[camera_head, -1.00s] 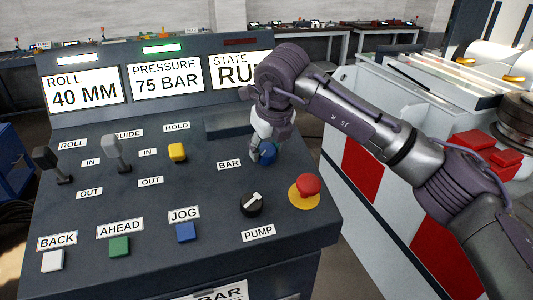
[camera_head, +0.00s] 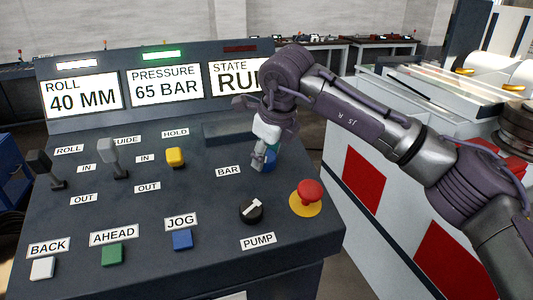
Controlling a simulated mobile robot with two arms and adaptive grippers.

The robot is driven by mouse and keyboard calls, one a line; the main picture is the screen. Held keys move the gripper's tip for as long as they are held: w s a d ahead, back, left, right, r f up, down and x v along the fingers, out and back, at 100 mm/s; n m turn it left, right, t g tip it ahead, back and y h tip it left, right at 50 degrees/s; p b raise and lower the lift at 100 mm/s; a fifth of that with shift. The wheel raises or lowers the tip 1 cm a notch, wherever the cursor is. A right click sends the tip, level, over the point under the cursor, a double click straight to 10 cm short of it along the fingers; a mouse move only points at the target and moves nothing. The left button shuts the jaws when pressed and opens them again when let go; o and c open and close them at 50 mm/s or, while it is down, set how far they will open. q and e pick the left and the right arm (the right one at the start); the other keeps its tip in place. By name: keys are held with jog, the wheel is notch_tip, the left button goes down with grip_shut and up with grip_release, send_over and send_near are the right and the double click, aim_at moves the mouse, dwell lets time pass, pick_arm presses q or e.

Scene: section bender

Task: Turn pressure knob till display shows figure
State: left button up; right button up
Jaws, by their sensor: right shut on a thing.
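The pressure display (camera_head: 166,84) reads 65 BAR. The pressure knob (camera_head: 270,161) is blue and stands on the console's sloped panel, right of the BAR label (camera_head: 228,172). My right gripper (camera_head: 264,158) is shut on the knob from above and hides part of it. The roll display (camera_head: 81,96) reads 40 MM. The state display (camera_head: 228,80) starts with RU, and my right arm covers the rest. My left gripper is not in view.
A red emergency button (camera_head: 310,191) on a yellow base and the black pump switch (camera_head: 251,210) sit in front of the knob. Two levers (camera_head: 108,155) and a yellow hold button (camera_head: 176,157) are to the left. A white and red machine (camera_head: 362,180) stands at right.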

jog(key=o, duration=1.1)
jog(key=shift+o, duration=0.2)
jog(key=shift+r, duration=0.1)
jog(key=v, duration=1.2)
